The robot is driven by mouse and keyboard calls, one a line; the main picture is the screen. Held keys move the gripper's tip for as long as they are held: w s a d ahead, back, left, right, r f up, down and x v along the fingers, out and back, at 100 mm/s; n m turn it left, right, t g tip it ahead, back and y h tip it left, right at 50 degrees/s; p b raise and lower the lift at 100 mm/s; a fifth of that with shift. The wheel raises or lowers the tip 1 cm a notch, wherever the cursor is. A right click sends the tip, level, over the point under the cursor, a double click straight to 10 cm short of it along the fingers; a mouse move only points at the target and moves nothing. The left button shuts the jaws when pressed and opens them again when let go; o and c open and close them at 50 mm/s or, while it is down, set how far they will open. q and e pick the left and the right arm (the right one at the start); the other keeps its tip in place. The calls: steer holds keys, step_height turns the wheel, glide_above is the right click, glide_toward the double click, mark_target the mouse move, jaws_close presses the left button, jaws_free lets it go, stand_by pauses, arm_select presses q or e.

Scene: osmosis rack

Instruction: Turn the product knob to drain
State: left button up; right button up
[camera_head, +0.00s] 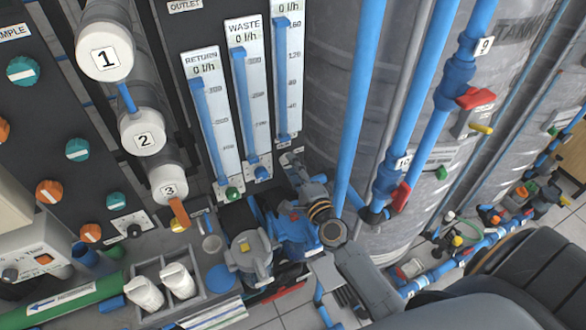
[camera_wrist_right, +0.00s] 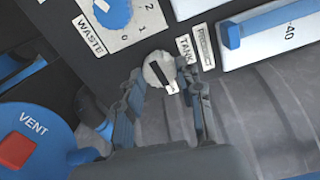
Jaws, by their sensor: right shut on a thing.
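The product knob (camera_wrist_right: 157,71) shows in the right wrist view as a small round light knob with a dark bar, beside the "TANK" (camera_wrist_right: 187,50) and "PRODUCT" (camera_wrist_right: 205,45) labels. The bar is tilted in the picture. My right gripper (camera_wrist_right: 161,76) has one finger on each side of the knob and is shut on it. In the head view my right gripper (camera_head: 293,163) reaches up to the panel below the flow meters and hides the knob. No drain label is readable. My left gripper is not in view.
A blue waste knob (camera_wrist_right: 112,10) sits close by on the panel. A blue "VENT" part (camera_wrist_right: 30,135) with a red square is at lower left. Blue pipes (camera_head: 361,95) and a large grey tank (camera_head: 325,70) stand right of my gripper in the head view.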

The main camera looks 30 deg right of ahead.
steer(key=shift+m, duration=0.7)
steer(key=o, duration=1.2)
steer(key=s, duration=1.2)
steer(key=shift+a, duration=0.35)
